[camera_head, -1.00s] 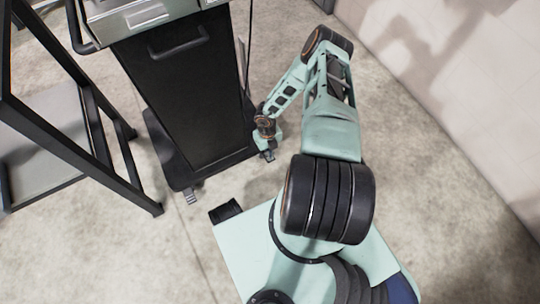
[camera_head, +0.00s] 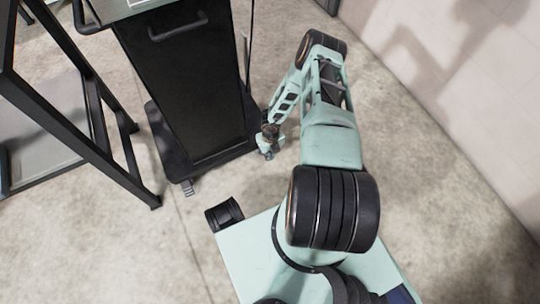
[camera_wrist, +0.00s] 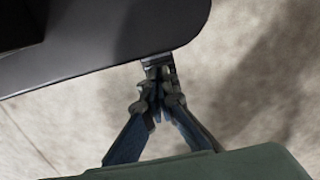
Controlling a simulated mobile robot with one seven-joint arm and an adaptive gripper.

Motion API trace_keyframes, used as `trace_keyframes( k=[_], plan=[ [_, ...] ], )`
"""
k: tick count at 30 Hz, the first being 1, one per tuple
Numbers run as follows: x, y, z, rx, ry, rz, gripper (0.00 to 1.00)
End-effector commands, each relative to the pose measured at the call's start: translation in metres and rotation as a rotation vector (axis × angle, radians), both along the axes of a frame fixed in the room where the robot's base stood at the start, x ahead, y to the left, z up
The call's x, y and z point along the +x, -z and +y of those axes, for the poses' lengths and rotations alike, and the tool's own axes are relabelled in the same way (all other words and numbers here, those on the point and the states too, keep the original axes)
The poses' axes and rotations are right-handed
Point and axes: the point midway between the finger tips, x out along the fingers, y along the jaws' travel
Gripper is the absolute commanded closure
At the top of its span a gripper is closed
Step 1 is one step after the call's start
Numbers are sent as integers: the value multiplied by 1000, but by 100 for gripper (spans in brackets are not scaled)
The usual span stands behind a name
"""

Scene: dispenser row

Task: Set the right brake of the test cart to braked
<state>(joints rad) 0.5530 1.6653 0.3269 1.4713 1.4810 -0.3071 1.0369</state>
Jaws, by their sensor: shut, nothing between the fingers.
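The test cart (camera_head: 185,95) is a tall black cabinet on a dark base plate (camera_head: 176,165). At its front right corner, the right brake shows in the wrist view as a small dark pedal (camera_wrist: 158,62) sticking out from under the plate's rim. My gripper (camera_wrist: 158,88) is shut and empty, with its fingertips at the pedal's outer end. They overlap it in the picture; I cannot tell whether they touch. In the head view my gripper (camera_head: 268,154) is low beside the cart's right corner, and the right pedal is hard to make out there.
Another small pedal (camera_head: 187,187) sticks out at the cart's front left corner. A black-framed rack (camera_head: 75,140) stands close on the left. A pale wall (camera_head: 470,90) runs along the right.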

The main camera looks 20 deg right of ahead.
Motion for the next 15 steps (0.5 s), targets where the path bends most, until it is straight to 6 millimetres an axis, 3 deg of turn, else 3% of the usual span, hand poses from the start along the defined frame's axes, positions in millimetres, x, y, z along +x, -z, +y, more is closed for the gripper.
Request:
trace_keyframes(
  k=[15],
  plan=[
    [1, -13, -1, -1, 0, -1, 100]
  ],
)
